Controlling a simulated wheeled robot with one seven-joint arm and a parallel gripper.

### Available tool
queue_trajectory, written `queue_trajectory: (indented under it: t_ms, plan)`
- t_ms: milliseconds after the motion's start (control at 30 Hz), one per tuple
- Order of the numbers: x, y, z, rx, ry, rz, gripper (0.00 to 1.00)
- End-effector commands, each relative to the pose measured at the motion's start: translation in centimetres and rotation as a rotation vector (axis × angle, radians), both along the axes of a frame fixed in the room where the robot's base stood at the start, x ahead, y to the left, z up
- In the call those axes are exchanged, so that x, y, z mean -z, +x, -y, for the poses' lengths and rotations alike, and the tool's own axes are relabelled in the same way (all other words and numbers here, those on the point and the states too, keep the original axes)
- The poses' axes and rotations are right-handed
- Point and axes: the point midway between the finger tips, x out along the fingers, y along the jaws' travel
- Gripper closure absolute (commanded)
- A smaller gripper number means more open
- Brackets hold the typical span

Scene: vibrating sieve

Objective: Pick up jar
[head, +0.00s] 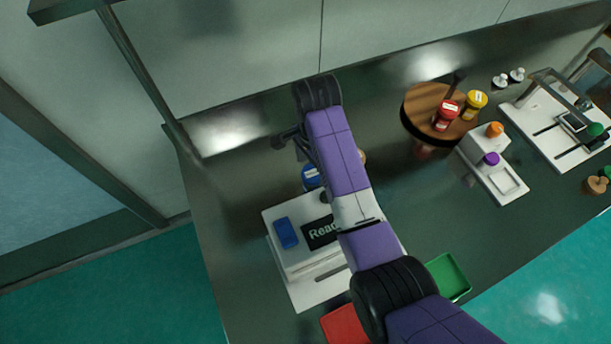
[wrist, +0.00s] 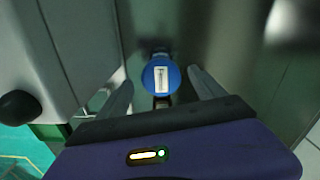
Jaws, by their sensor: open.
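A jar with a blue lid and a white label (wrist: 161,74) stands ahead of my gripper in the wrist view, between the lines of the two fingers. In the head view its blue lid (head: 311,175) shows just left of my purple arm, which hides part of it. My gripper (wrist: 158,84) is open, with one finger on each side of the jar and a visible gap to each. The head view shows my gripper (head: 287,140) only partly, at the far end of the arm. The jar's lower body is mostly hidden.
A white machine with a "Ready" screen (head: 283,262) stands close to the jar. Red (head: 343,326) and green (head: 449,277) trays lie near the front edge.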

Motion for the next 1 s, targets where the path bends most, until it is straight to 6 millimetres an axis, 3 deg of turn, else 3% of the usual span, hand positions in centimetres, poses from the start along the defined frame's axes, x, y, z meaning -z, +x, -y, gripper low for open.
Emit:
queue_trajectory:
  t_ms: [500, 800, 1000]
  plan:
    - [6.1, 0.3, 0.3, -0.001, 0.001, 0.001, 0.21]
    - [6.6, 0.3, 0.3, -0.002, 0.001, 0.003, 0.21]
    - [6.6, 0.3, 0.3, -0.002, 0.001, 0.003, 0.60]
